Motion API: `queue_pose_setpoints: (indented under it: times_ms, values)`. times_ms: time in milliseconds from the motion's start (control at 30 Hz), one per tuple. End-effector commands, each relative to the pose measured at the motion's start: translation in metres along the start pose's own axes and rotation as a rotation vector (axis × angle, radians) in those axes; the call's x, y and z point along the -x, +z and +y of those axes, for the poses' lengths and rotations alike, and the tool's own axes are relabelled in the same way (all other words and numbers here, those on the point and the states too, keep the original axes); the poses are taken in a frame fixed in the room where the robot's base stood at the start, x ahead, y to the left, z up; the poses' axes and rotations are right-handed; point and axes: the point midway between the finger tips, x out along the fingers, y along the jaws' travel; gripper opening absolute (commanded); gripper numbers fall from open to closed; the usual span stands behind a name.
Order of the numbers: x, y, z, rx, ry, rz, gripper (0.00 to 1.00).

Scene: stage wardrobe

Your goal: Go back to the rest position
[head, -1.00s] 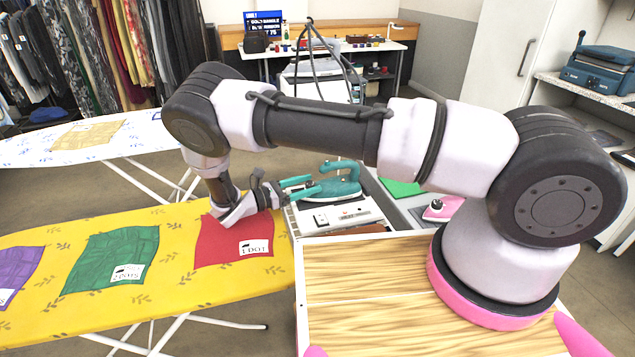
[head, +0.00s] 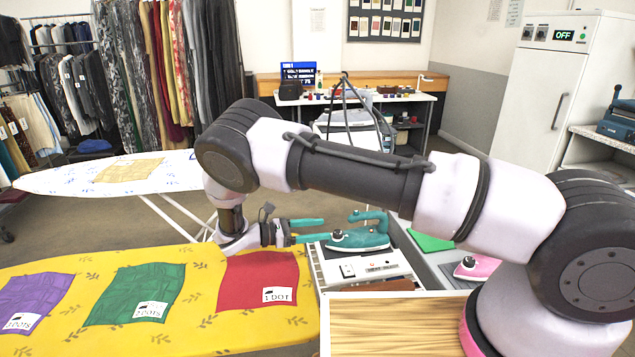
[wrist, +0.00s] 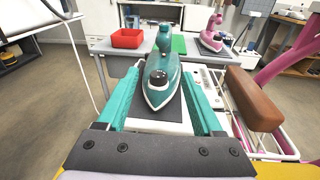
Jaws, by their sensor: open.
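My gripper (head: 308,230) is open, with its two teal fingers pointing right in the head view. In the wrist view the fingers (wrist: 160,95) lie to either side of a teal iron (wrist: 162,78) in the picture, and nothing is held. The teal iron (head: 358,235) stands on a dark plate on the white station, beyond the fingertips. I cannot tell the exact gap between them.
A yellow ironing board (head: 220,325) carries red (head: 255,280), green (head: 130,297) and purple (head: 32,300) cloths with labels. A white board (head: 60,180) stands behind. A pink iron (head: 478,268) is at right. A red tray (wrist: 128,38) shows in the wrist view. Open floor lies beyond.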

Motion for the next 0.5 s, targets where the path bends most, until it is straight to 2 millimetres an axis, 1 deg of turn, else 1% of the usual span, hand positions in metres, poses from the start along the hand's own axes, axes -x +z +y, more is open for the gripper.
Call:
queue_pose_setpoints:
  times_ms: [33,167,200,367,500]
  values:
    - [-0.008,0.021,0.006,-0.036,-0.056,0.058,0.68]
    - [-0.03,0.069,0.011,-0.136,-0.203,0.212,0.68]
    - [-0.036,0.084,0.012,-0.17,-0.247,0.259,0.68]
    - [-0.063,0.141,0.008,-0.319,-0.421,0.436,0.68]
    - [-0.084,0.191,-0.002,-0.465,-0.567,0.581,0.68]
